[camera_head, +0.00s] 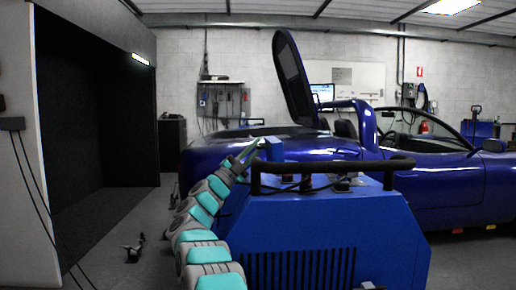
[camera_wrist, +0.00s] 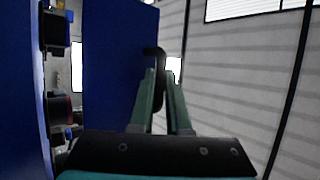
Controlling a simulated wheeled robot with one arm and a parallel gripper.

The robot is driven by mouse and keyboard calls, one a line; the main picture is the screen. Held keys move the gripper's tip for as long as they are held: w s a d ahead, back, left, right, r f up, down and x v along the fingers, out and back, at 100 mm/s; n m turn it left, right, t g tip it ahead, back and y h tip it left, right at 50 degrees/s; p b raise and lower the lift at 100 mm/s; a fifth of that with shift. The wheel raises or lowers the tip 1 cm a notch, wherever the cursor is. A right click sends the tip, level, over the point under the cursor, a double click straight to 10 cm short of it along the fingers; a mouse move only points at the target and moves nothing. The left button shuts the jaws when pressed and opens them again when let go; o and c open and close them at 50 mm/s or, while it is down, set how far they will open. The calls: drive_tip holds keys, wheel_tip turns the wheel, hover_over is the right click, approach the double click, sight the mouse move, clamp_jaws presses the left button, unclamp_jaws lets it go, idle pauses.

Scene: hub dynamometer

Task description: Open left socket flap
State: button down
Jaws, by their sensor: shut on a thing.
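My gripper (camera_head: 258,145) is at the left end of the blue cabinet's top in the head view, next to a small raised blue flap (camera_head: 273,149). In the wrist view the two green fingers (camera_wrist: 162,78) are close together at a black handle (camera_wrist: 151,54) on the edge of a blue panel (camera_wrist: 112,65), which I take to be the flap. The gripper is shut on this handle; the fingers partly hide it. The panel stands away from another blue surface (camera_wrist: 20,90), with dark socket-like parts (camera_wrist: 57,107) showing in the gap.
The blue cabinet (camera_head: 330,225) has a black tube handle (camera_head: 330,162) and cables on top. A blue car (camera_head: 440,185) with a raised panel stands behind it.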

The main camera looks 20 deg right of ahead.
drive_tip(key=shift+a+f+n+t+h+b, duration=0.3)
drive_tip(key=shift+n+t, duration=0.3)
drive_tip(key=shift+t, duration=0.2)
drive_tip(key=c, duration=1.2)
unclamp_jaws()
drive_tip(key=shift+o, duration=0.2)
drive_tip(key=v, duration=0.7)
drive_tip(key=shift+a+f, duration=0.3)
